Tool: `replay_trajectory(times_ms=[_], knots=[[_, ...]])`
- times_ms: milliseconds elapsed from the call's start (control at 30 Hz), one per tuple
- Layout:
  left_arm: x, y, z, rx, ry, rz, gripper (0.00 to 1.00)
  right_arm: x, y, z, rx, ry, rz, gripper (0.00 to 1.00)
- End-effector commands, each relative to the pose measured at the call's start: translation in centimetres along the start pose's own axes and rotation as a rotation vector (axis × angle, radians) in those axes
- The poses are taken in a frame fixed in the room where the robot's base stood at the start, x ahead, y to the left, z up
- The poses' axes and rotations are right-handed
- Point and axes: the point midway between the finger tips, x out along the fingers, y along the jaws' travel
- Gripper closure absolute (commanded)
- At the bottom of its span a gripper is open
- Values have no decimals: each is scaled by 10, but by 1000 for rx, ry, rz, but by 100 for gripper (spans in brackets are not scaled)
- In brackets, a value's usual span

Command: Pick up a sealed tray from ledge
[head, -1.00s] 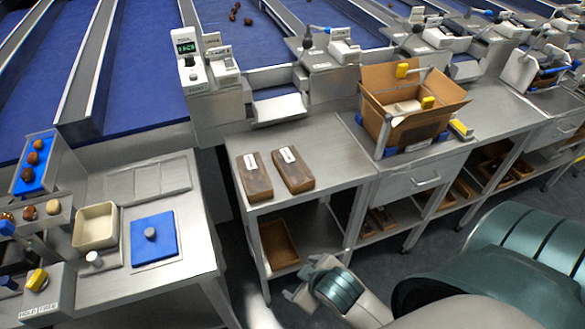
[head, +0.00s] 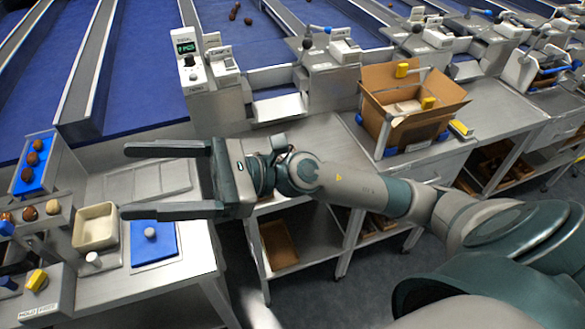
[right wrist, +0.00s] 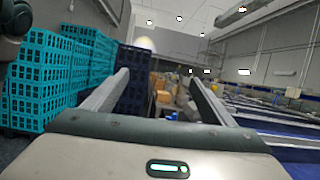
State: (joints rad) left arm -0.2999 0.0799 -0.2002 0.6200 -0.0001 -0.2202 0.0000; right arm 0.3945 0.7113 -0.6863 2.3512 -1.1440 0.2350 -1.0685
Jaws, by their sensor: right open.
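My right gripper (head: 124,181) is open and empty, with its two dark fingers spread wide and pointing left. It is held over the steel work surfaces, above the left bench; it also shows in the right wrist view (right wrist: 160,79), where nothing lies between the fingers. The steel ledge (head: 322,130) is in the middle of the head view. The two brown sealed trays seen on it earlier are now hidden behind my right gripper and forearm. My left gripper is not in view.
An open cardboard box (head: 375,77) stands on the bench to the right. A beige bin (head: 96,242) and a blue pad (head: 165,250) are on the left bench. A brown tray (head: 278,243) lies on the shelf below. Teal crates (right wrist: 45,90) show in the right wrist view.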

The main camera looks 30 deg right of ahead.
Motion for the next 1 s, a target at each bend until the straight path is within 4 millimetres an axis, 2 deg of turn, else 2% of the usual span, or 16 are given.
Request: replay_trajectory(times_ms=[100,200,267,333,433,567,600,700,833,1000], knots=[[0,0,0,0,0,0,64,-10,24,-31,-350,207,223,22],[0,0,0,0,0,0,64,-36,28,-64,-628,391,411,22],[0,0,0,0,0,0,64,-59,21,-82,-783,507,524,22],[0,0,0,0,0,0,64,-91,5,-99,-951,649,656,22],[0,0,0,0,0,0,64,-146,-30,-113,-1156,867,847,22],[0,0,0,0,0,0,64,-219,-81,-104,-1333,1148,1073,22],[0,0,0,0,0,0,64,-240,-96,-98,-1366,1228,1134,22],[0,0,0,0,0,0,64,-283,-123,-77,-1410,1395,1259,22],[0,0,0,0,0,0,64,-318,-144,-55,-1420,1536,1359,22],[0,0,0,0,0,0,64,-332,-151,-45,-1417,1593,1402,22]])
